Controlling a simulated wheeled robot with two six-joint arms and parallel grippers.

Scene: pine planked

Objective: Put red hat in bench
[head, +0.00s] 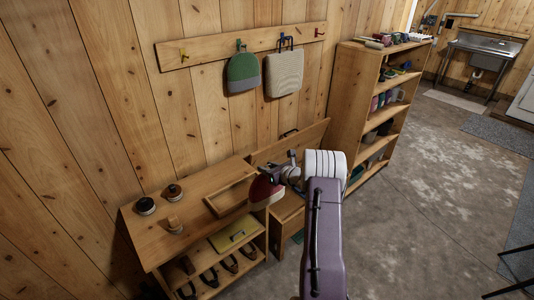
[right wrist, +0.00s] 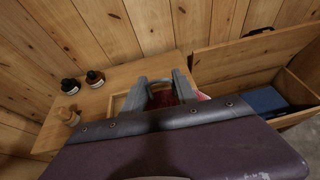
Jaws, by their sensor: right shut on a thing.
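The red hat (head: 263,191) hangs from my right gripper (head: 284,178) in the head view, over the right end of the shoe shelf unit. In the right wrist view, dark red cloth of the hat (right wrist: 164,98) shows between the two fingers (right wrist: 160,88), which are shut on it. The wooden bench (head: 287,209) is just right of the shelf unit, with its lid (head: 300,142) raised against the wall. The right wrist view shows the open bench (right wrist: 298,88) to the right of the gripper, with a blue thing (right wrist: 263,100) inside. My left gripper is out of view.
The shelf unit (head: 160,243) carries jars (head: 145,206), a shallow tray (head: 217,203) and a yellow item (head: 233,236), with shoes below. A green hat (head: 243,72) and a beige bag (head: 284,73) hang on the wall rail. A tall shelf (head: 352,100) stands right of the bench.

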